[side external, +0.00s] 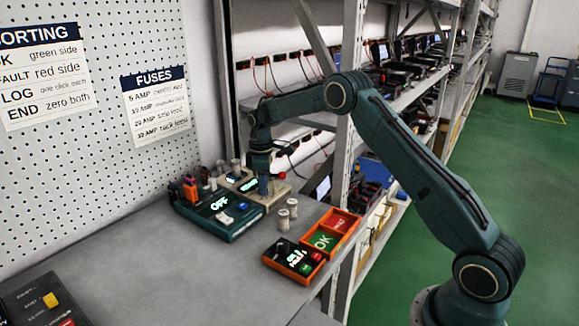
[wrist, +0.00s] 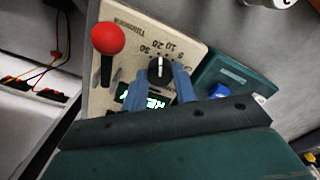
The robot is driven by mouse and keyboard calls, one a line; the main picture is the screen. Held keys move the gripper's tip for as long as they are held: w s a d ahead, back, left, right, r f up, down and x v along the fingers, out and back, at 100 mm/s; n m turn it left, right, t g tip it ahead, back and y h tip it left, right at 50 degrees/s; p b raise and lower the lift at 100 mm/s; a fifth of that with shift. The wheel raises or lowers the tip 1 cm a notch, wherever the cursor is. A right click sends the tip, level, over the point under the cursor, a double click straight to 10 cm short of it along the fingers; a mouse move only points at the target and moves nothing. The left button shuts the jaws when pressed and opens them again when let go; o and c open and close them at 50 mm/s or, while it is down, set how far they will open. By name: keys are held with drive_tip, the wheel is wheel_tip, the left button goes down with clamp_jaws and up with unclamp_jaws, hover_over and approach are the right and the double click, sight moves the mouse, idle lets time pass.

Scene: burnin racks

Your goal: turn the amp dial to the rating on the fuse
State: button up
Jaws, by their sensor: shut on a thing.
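The amp dial (wrist: 160,70) is a black knob with a white pointer line on a cream tester (wrist: 125,22). Numbers, including 10, 20 and 30, arc past its far side in the wrist view. The pointer points toward this arc; I cannot tell which number it meets. My gripper (wrist: 161,78) is shut on the dial, one blue finger on each side. In the side view, my gripper (side external: 259,172) is over the tester (side external: 266,194) and hides the dial. Pale cylinders, probably fuses (side external: 292,206), stand near the tester; their ratings are unreadable.
A red-knobbed lever (wrist: 107,38) stands beside the dial. A teal unit (side external: 217,222) displaying OFF adjoins the tester. An orange OK tray (side external: 347,240) and a button box (side external: 292,258) lie to the right. A FUSES chart (side external: 155,105) hangs behind. The bench's middle is clear.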

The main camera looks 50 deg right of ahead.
drive_tip(key=shift+n, duration=0.6)
drive_tip(key=o, duration=1)
drive_tip(key=shift+r, duration=0.1)
drive_tip(key=shift+r, duration=6.85)
